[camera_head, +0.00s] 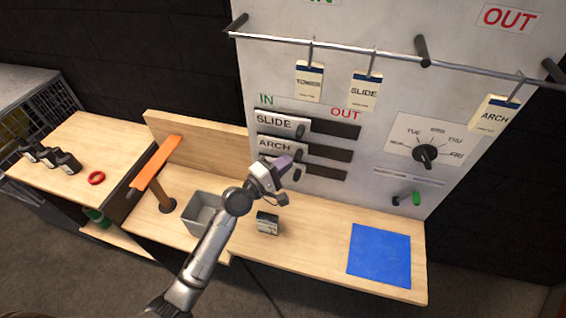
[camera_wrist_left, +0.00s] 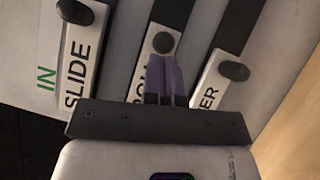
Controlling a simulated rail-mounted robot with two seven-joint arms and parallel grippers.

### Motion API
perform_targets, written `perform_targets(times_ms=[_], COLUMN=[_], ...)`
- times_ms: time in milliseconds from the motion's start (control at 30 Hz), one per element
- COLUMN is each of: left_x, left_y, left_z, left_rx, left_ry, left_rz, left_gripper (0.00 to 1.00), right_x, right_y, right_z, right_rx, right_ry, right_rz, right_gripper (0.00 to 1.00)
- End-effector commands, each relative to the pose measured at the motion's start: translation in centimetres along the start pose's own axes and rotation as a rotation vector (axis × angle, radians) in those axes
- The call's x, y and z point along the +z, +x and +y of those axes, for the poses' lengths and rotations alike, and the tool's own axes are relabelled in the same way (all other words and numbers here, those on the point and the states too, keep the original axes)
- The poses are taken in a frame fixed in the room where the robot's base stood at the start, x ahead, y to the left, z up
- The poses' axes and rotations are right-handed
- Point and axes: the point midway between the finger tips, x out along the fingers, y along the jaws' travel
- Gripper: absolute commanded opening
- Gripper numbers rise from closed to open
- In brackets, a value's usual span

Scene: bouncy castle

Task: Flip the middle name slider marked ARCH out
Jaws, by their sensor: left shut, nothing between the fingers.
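The ARCH slider (camera_head: 274,145) is the middle white plate on the board, at the left, IN end of its dark slot. Its round black knob (camera_wrist_left: 163,43) shows in the left wrist view. My left gripper (camera_head: 285,163) is at the board, just below the ARCH plate. Its purple fingers (camera_wrist_left: 164,70) are shut and empty, with the tips right by the ARCH knob, on its IN-end side. They cover part of the lettering. I cannot tell whether they touch the knob. My right gripper is not in view.
The SLIDE slider (camera_head: 276,122) is above, also at IN. The bottom slider (camera_wrist_left: 212,85), reading "ER", is partly hidden. A dial (camera_head: 426,154) and hanging tags are to the right. A grey bin (camera_head: 201,212), small box (camera_head: 267,223) and blue mat (camera_head: 380,255) are on the bench.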

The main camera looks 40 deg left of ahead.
Motion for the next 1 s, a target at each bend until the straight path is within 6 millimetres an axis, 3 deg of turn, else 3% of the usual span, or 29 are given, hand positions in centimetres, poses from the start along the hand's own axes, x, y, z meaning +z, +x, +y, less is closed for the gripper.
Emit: perform_targets(times_ms=[133,400,533,1000], left_x=[1.0,6.8,8.6,9.6], left_y=[0.7,4.6,5.8,6.3], left_z=[0.0,-1.1,-1.8,-2.2], left_rx=[-0.001,0.0,0.0,0.0], left_ry=[-0.004,-0.005,-0.002,0.0], left_rz=[-0.002,-0.001,0.0,-0.002], left_gripper=[0.0,0.0,0.0,0.0], right_x=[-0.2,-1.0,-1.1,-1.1], right_y=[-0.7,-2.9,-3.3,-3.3], right_z=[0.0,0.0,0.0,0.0], right_rx=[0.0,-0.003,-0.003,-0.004], right_ry=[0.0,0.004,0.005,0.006], right_rz=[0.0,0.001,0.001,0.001], right_gripper=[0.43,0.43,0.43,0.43])
